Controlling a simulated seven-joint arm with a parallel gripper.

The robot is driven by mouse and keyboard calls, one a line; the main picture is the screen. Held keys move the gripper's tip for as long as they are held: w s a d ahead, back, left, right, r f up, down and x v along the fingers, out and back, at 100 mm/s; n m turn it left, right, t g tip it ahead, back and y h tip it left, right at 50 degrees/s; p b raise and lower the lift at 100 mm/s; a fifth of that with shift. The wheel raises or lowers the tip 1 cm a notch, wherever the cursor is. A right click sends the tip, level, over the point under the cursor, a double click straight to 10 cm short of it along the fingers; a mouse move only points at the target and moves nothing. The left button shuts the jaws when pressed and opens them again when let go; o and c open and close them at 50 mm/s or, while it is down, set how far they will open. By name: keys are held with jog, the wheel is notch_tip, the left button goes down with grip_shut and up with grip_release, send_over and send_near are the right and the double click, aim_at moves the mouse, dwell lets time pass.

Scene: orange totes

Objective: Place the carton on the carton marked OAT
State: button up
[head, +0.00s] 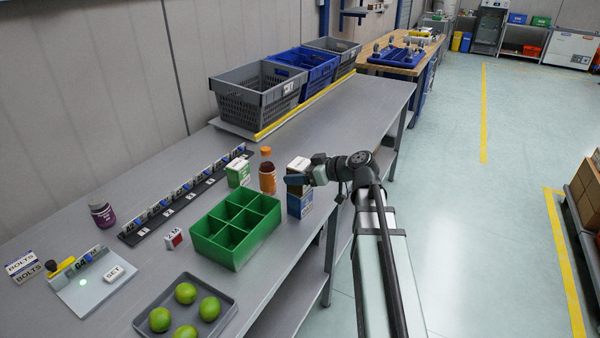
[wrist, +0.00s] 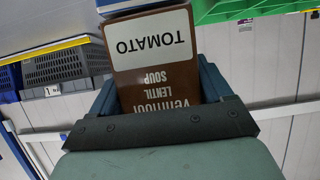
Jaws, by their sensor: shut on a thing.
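My gripper (head: 298,180) is shut on a brown and white carton (head: 298,163). In the wrist view the carton (wrist: 155,60) reads TOMATO and LENTIL SOUP, upside down, between the fingers. In the head view a blue carton (head: 300,206) stands at the bench's right edge, directly below the held carton. The gripper covers the meeting of the two, so I cannot tell whether they touch. A green and white carton (head: 238,174) stands farther left. No OAT mark is legible on either standing carton.
An orange-capped brown bottle (head: 267,178) stands close left of the blue carton. A green divided crate (head: 235,255) is in front. A label rail (head: 180,198), a tray (head: 222,323) of limes and a purple jar (head: 101,212) lie left. Baskets (head: 257,100) stand behind.

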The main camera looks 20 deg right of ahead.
jog(key=shift+f, duration=0.15)
jog(key=o, duration=1.2)
jog(key=shift+r, duration=0.2)
jog(key=v, duration=1.2)
jog(key=shift+f, duration=0.15)
